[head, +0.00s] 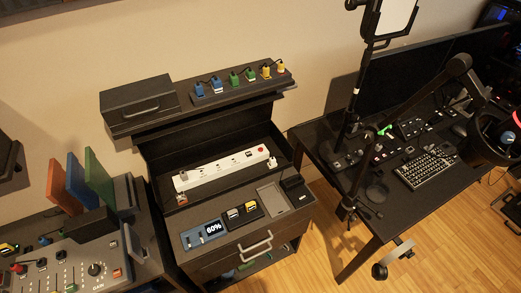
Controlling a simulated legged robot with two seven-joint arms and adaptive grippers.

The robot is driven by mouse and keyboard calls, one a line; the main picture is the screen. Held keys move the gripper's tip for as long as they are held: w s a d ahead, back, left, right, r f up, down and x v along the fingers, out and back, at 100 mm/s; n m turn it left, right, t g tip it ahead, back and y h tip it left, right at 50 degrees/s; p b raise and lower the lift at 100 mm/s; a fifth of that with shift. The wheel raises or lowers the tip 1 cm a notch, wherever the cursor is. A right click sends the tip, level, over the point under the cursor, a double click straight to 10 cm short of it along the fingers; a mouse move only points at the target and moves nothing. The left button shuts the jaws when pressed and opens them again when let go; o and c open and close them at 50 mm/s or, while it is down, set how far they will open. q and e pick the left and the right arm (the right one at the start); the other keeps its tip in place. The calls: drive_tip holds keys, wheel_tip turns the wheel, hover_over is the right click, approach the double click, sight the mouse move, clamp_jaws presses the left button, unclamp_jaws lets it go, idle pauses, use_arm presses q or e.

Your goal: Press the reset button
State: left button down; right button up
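No button in view carries a readable reset label, so I cannot tell which one is the reset button. A small red round button (261,149) sits at the right end of a white power strip (222,167) in the open dark cabinet. A red knob or button (19,268) is on the grey control panel (50,270) at lower left. A small orange-red square (117,273) is also on that panel, near a dial. Neither of my grippers is in view.
The dark cabinet (215,262) has a drawer handle and a display reading 60%. Coloured plugs (234,78) line its top shelf. To the right, a black desk holds a keyboard (426,170), a monitor, a light stand (354,100) and a racing wheel (504,140). Wooden floor (330,250) is open between.

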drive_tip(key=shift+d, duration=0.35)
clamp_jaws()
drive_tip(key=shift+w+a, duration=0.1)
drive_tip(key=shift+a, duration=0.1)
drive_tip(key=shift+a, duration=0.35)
